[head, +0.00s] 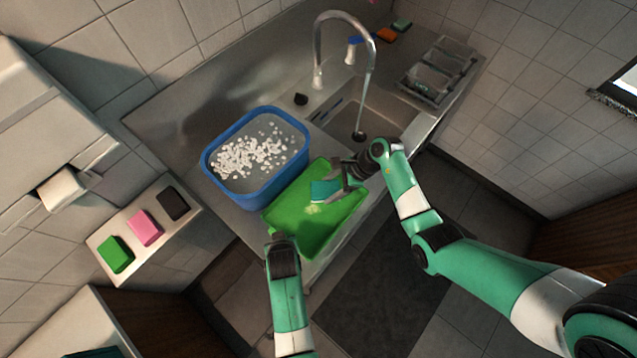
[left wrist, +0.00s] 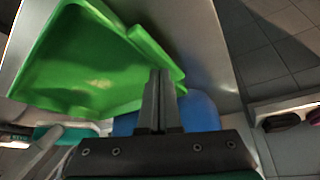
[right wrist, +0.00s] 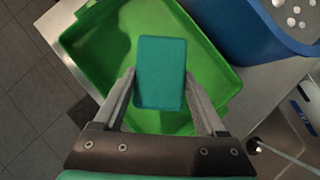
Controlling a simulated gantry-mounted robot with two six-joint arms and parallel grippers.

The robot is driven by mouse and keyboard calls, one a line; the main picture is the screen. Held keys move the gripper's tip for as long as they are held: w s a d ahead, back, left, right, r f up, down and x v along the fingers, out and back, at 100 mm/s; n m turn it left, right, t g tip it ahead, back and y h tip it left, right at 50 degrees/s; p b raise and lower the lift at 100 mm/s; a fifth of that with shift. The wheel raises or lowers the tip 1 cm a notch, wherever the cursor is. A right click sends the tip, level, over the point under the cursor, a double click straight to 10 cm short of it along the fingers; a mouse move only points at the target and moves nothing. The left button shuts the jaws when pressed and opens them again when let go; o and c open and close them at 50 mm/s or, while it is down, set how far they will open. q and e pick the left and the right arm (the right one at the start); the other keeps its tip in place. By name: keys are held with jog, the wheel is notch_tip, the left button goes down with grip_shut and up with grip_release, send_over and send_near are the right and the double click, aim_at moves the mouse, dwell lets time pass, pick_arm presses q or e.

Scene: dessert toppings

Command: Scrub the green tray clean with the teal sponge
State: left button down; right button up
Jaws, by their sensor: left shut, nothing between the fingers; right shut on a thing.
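The green tray (head: 337,222) lies on the steel counter in front of the blue tub, with a pale yellowish smear (head: 313,209) on its floor. The tray also shows in the left wrist view (left wrist: 60,60) and the right wrist view (right wrist: 125,40). My right gripper (head: 338,185) is shut on the teal sponge (right wrist: 161,72) and holds it over or on the tray's floor; whether it touches is unclear. The sponge also shows in the head view (head: 322,190). My left gripper (left wrist: 160,75) is shut and empty at the tray's near left edge.
A blue tub (head: 205,165) with many white bits stands behind the tray. The sink (head: 385,118) and faucet (head: 372,70) are at the back right. A ledge at left holds green (head: 115,254), pink (head: 145,228) and dark (head: 173,204) sponges.

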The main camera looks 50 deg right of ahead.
pick_arm(q)
jog(key=shift+f, duration=0.3)
pick_arm(e)
jog(key=shift+f, duration=0.3)
pick_arm(q)
jog(key=shift+r, duration=0.1)
pick_arm(e)
jog(key=shift+r, duration=0.15)
